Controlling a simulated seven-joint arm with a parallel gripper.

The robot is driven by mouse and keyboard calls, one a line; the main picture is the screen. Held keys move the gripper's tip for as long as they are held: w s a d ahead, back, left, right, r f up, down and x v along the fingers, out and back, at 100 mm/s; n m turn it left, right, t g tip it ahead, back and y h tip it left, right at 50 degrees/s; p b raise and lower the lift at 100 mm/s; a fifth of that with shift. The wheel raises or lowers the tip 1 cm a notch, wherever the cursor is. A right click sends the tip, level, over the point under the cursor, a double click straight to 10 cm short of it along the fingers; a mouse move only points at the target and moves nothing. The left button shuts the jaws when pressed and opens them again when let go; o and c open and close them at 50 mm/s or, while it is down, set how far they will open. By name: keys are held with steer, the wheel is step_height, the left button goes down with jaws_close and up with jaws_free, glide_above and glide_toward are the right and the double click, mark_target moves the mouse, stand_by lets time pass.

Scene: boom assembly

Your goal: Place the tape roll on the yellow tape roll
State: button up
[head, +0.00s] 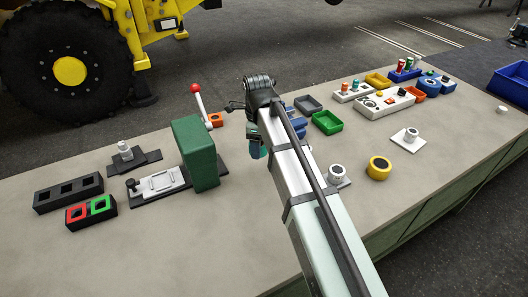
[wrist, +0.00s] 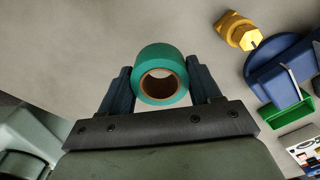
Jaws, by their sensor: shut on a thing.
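A teal tape roll (wrist: 160,57) with a brown core sits between the two fingers of my gripper (wrist: 160,75), which is shut on it. In the head view only a sliver of teal (head: 264,152) shows beside my arm, which hides most of the gripper. The yellow tape roll (head: 379,168) lies flat on the workbench, right of my arm, with a dark centre. It is clearly apart from the held roll. I cannot see the yellow roll in the wrist view.
A green block (head: 194,153) and a red-knobbed lever (head: 197,94) stand left of my arm. White fixtures (head: 407,139) stand near the yellow roll. A brass fitting (wrist: 236,30) shows in the wrist view. Bare bench surrounds the yellow roll.

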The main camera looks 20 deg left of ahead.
steer(key=shift+r, duration=0.5)
steer(key=w+d+r+m, duration=0.15)
steer(key=w+d, duration=0.35)
steer(key=d, duration=0.5)
steer(key=w+d+m, duration=0.2)
steer(key=w+d, duration=0.3)
steer(key=d, duration=0.5)
step_height(320, 180, up, 3)
steer(key=n, duration=0.4)
glide_above(381, 163)
steer(key=shift+s+f, duration=0.1)
steer(key=shift+f, duration=4.7)
steer(key=shift+f, duration=0.1)
steer(key=o, duration=1.1)
